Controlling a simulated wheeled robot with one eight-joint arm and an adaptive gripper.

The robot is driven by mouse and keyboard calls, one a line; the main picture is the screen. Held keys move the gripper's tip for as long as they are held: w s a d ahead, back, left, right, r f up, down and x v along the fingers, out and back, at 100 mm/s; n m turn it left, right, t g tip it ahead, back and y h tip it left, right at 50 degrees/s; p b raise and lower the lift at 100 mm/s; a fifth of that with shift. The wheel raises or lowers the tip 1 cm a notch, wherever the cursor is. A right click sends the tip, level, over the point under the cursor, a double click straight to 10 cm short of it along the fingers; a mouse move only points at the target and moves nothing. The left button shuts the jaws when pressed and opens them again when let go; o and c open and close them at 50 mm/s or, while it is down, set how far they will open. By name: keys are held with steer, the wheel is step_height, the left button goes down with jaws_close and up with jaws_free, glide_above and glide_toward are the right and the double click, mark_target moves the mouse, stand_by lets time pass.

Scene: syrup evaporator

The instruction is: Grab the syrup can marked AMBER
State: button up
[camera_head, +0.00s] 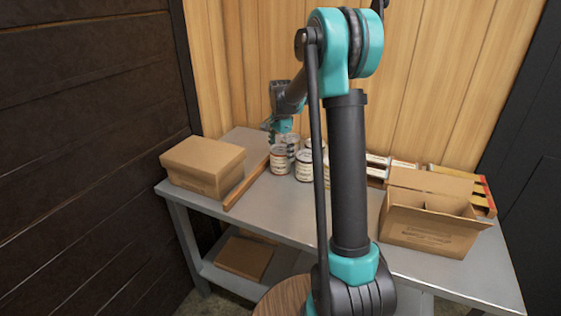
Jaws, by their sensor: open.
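Several syrup cans stand in a cluster on the grey metal table, partly behind my arm. The front left can (279,163) has a pale label with red bands. Another can (303,168) stands to its right, and a can (290,140) shows behind them. The label words are too small to read, so I cannot tell which is marked AMBER. My gripper (272,137) is small in view at the far end of my arm, just above and behind the left cans. It is open, and no can shows between its fingers. My arm hides part of the cluster's right side.
A closed cardboard box (203,167) sits on the table's (262,220) left side, beside a wooden strip (247,184). A plank wall is behind. The table's front middle is clear.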

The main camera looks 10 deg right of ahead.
steer(key=shift+w+f, duration=0.15)
steer(key=shift+f, duration=1.7)
steer(key=c, duration=1.8)
steer(key=shift+c, duration=0.8)
steer(key=shift+r, duration=0.15)
